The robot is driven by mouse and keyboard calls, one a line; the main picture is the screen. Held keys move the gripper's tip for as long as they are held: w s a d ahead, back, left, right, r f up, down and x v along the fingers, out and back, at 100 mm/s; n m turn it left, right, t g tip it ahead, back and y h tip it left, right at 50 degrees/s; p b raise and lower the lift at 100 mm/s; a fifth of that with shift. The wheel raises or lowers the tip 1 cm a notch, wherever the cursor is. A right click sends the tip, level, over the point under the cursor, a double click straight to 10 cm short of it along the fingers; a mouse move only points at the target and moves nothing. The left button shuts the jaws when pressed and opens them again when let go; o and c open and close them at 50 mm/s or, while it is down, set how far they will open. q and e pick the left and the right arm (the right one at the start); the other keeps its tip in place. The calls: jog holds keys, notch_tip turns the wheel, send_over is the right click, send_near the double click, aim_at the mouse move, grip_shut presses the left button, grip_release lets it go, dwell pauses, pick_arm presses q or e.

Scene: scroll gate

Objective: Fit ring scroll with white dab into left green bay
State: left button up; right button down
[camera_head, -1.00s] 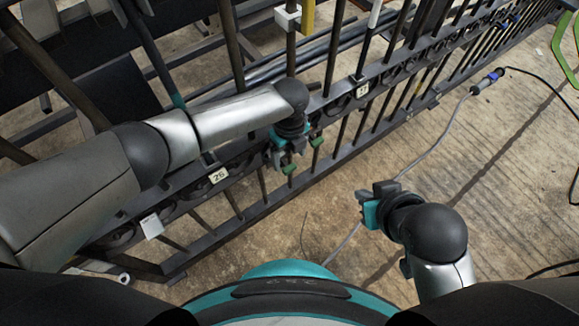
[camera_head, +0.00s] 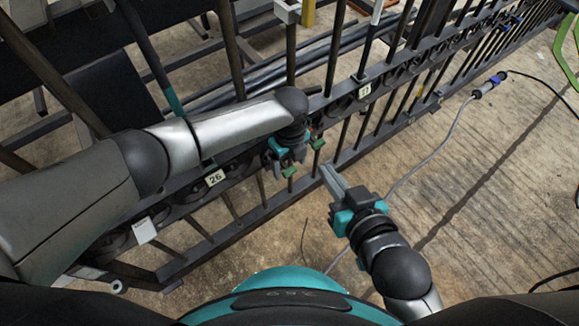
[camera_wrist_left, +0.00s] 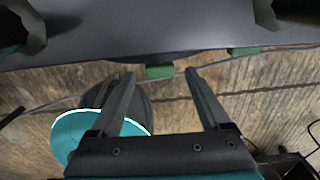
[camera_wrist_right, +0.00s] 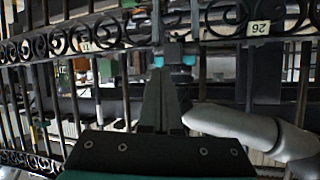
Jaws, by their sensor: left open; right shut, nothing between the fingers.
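My left gripper (camera_head: 290,158) is at the gate's lower rails, partly hidden by its own wrist. A green tab (camera_wrist_left: 160,71) shows between the fingertips, at the edge of a dark rail, and a second green tab (camera_wrist_left: 243,50) is to the right. The two tabs also show in the head view (camera_head: 289,172) (camera_head: 318,144). My right gripper (camera_head: 328,171) is shut and empty, pointing at the gate just right of the left gripper. I cannot make out a ring scroll with a white dab.
The dark gate (camera_head: 250,210) runs diagonally, with scrollwork between its rails and number plates 26 (camera_head: 214,178) and another (camera_head: 364,89). A white tag (camera_head: 145,231) hangs at lower left. A grey cable (camera_head: 440,140) crosses the floor; the floor at right is mostly open.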

pick_arm(q)
jog(key=shift+f+b, duration=0.4)
jog(key=shift+f, duration=0.1)
jog(key=shift+f+b, duration=0.3)
pick_arm(e)
jog(key=shift+s+a+r+t+y, duration=0.15)
jog(key=shift+a+r+t+y, duration=0.2)
jog(key=shift+a+r+t, duration=0.25)
jog(key=shift+s+a+r+t+y, duration=0.15)
jog(key=shift+a+r+t+y, duration=0.2)
jog(key=shift+t, duration=0.45)
jog(key=shift+f, duration=0.1)
pick_arm(q)
grip_shut()
